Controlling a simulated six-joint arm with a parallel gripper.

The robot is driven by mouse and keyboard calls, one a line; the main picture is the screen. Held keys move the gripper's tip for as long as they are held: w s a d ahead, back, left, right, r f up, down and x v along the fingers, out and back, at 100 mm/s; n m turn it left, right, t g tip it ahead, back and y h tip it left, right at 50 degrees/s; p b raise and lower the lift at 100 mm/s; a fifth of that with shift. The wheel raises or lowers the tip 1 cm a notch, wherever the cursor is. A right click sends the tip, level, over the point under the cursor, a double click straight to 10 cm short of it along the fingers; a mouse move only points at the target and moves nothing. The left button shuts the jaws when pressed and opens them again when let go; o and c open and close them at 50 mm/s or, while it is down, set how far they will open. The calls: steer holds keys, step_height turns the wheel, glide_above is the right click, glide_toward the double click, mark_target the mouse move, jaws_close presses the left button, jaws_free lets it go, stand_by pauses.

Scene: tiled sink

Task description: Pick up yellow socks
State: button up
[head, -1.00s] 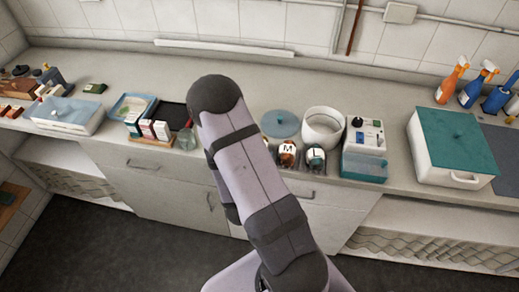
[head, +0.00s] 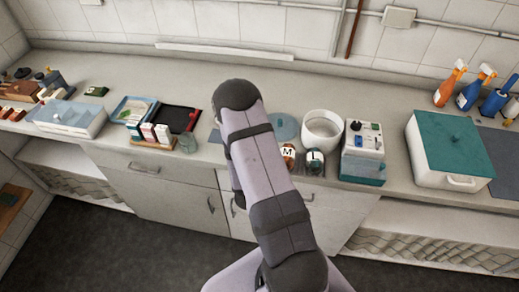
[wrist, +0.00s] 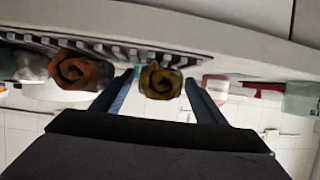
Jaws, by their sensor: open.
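A rolled yellow-olive sock bundle (wrist: 161,86) shows in the wrist view, which looks upside down. It lies between the lines of my two blue fingers, at a dark ridged rack. My gripper (wrist: 159,77) is open, one finger on each side of the bundle in the picture; I cannot tell whether they touch it. A rolled orange-brown bundle (wrist: 80,72) sits beside it to the left. In the head view my arm hides the gripper and the yellow socks. An orange bundle (head: 288,151) and a teal bundle (head: 315,161) show right of the arm.

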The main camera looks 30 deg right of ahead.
steer(key=shift+c, duration=0.6)
steer(key=c, duration=1)
steer(key=shift+r, duration=0.1)
steer(key=shift+r+b, duration=0.9)
steer(key=shift+r, duration=3.95)
